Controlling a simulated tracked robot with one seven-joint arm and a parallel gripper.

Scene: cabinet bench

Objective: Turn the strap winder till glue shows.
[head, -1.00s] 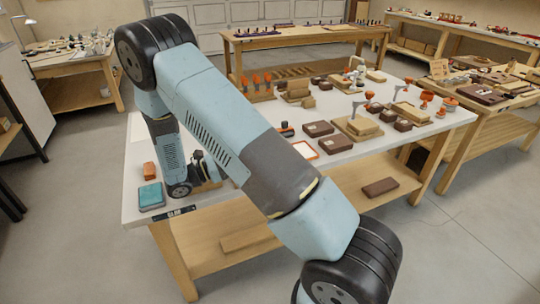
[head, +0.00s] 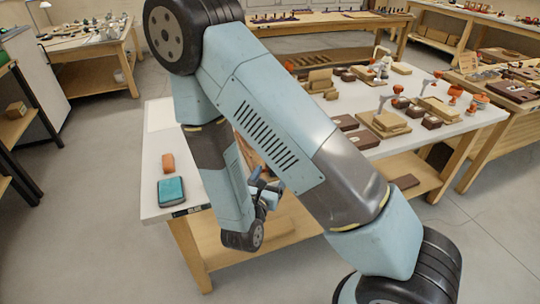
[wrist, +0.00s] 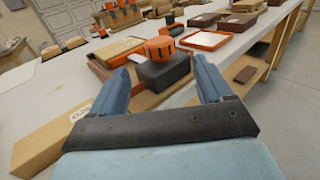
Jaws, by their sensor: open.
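In the wrist view, a dark block with an orange ribbed knob (wrist: 160,49) on top, which looks like the strap winder, stands at the bench edge beyond my fingers. My gripper (wrist: 162,70) is open, with one blue finger on each side of this block in the picture. I cannot tell how far apart in depth they are, and no contact shows. In the head view my gripper (head: 266,188) hangs at the front edge of the bench, and my arm hides the winder there. No glue marking on the winder is readable.
A cardboard-coloured box or beam (wrist: 60,130) with a small label lies left in the wrist view. Brown boxes and orange-topped tools fill the right part. The floor in front is clear.

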